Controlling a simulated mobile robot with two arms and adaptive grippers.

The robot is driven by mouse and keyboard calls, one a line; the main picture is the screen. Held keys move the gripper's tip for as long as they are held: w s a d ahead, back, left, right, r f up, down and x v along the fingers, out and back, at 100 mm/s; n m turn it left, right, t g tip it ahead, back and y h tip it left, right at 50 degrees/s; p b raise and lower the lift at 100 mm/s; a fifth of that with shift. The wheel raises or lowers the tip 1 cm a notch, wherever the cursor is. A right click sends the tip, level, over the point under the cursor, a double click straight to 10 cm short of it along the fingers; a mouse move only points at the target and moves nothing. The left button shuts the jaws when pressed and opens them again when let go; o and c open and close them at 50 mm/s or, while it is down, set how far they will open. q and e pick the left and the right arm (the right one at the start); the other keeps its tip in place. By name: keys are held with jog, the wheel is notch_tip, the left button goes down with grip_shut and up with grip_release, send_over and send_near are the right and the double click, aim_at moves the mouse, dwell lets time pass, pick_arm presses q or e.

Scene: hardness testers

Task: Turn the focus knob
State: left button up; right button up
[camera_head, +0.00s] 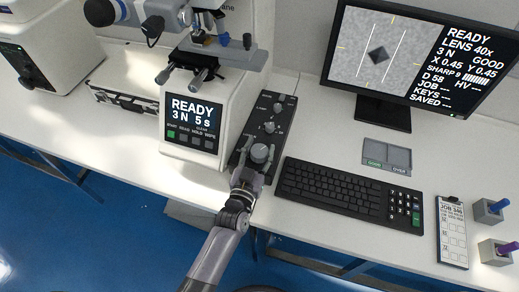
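A narrow dark control box (240,154) lies on the bench between the tester and the keyboard. Its large grey round knob (260,152), seemingly the focus knob, is at the near end; smaller knobs sit farther up. My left gripper (259,155) reaches in from below, with a finger on each side of the large knob. Whether the fingers press on it or stand slightly apart cannot be told. The monitor (420,52) shows a sharp dark diamond between two white lines, with "SHARP 9" and "GOOD". My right gripper is not in view.
The tester (193,124), its panel reading "READY 3 N 5 s", stands close left of the box. A keyboard (340,190) lies close on the right. Farther right are a small tray (387,169), a job sheet (452,230) and two holders (489,211) (495,253).

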pick_arm(q)
jog(key=c, duration=0.6)
jog(key=shift+m+h, duration=0.3)
jog(key=shift+m+g+h+b, duration=0.45)
jog(key=shift+m+g+h, duration=0.35)
jog(key=shift+h, duration=0.7)
jog(key=o, duration=1.2)
